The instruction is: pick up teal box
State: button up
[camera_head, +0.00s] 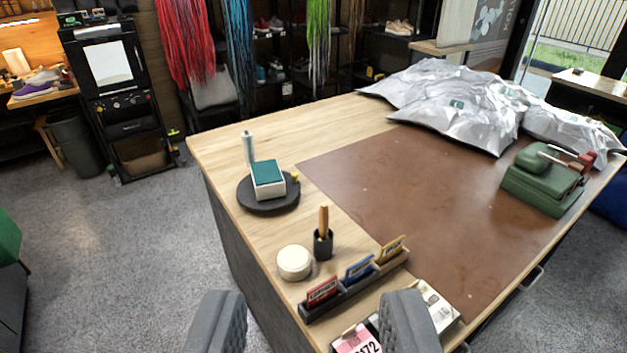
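The teal box (267,173) is a small white box with a teal top. It sits on a round black tray (262,205) near the left end of the wooden table. My gripper (312,325) is at the bottom of the view with its two grey fingers wide apart. It is open, with nothing held between the fingers. The teal box is farther off than the fingers and apart from them.
A grey cylinder (248,148) stands behind the box. Nearer are a white round container (294,262), a black brush cup (323,243) and a card holder (355,283). Silver bags (450,100) and a green machine (545,180) stand right. The brown mat's (400,190) middle is clear.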

aim_at(268, 179)
jog(key=z, duration=0.1)
jog(key=i, duration=1)
jog(key=u, duration=0.05)
